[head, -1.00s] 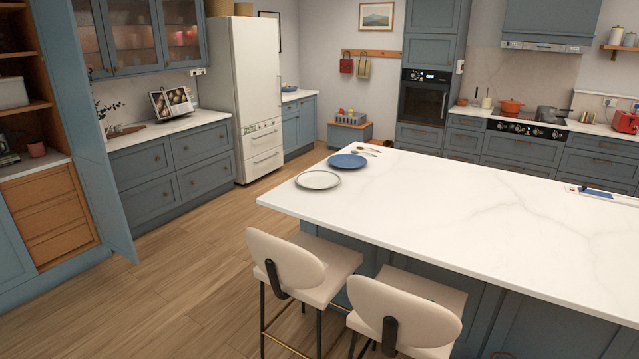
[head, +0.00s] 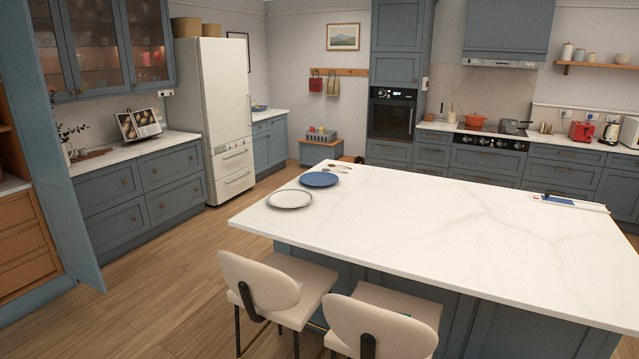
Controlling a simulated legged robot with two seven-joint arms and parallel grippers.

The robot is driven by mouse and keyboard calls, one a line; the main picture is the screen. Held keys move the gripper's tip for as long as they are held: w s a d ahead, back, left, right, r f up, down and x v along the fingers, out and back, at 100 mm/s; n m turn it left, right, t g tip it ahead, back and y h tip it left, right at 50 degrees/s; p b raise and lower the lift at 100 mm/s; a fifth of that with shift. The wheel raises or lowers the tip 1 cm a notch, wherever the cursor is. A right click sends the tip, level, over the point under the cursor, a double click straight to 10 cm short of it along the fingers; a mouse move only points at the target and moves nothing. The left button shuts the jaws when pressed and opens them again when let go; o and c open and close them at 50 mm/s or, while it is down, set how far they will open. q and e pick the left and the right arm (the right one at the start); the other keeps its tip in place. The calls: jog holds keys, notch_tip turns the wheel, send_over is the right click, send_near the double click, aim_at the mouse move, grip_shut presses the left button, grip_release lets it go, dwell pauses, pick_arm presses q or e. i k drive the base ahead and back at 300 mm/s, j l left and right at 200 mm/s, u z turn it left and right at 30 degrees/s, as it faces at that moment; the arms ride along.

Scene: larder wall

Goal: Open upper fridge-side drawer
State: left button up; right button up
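The white fridge (head: 207,118) stands against the left wall. Left of it is a run of blue-grey base drawers. The upper drawer nearest the fridge (head: 171,165) is shut, with a small knob on its front. The other upper drawer (head: 112,190) and the lower drawers (head: 177,199) below are also shut. Neither of my grippers shows in the head view.
A large white-topped island (head: 430,225) fills the right, with two cream stools (head: 268,285) before it. A tall blue door (head: 70,190) stands open at the left. Wooden floor (head: 175,285) lies clear between the drawers and the island.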

aim_at(165, 166)
jog(key=i+j+u, duration=0.2)
jog(key=i+u, duration=0.15)
jog(key=i+j+u, duration=0.1)
jog(key=i+u, duration=0.25)
jog(key=i, duration=0.15)
jog(key=i+u, duration=0.4)
jog(key=i+j+u, duration=0.2)
jog(key=i, duration=0.95)
jog(key=i+j+u, duration=0.2)
jog(key=i, duration=1)
jog(key=i+l+z, duration=0.25)
jog(key=i+z, duration=0.15)
jog(key=i, duration=0.15)
jog(key=i+z, duration=0.35)
jog(key=i, duration=0.2)
jog(key=i+z, duration=0.4)
jog(key=i, duration=0.2)
jog(key=i+j+z, duration=0.35)
jog(key=i, duration=0.2)
jog(key=i+u, duration=0.15)
jog(key=i, duration=0.5)
jog(key=i+u, duration=0.2)
jog(key=i, duration=0.45)
jog(key=i+l+u, duration=0.15)
jog(key=i, duration=0.5)
jog(key=i+j+z, duration=0.1)
jog(key=i, duration=0.45)
jog(key=i+j+z, duration=0.1)
jog(key=i+j, duration=0.2)
jog(key=i, duration=0.2)
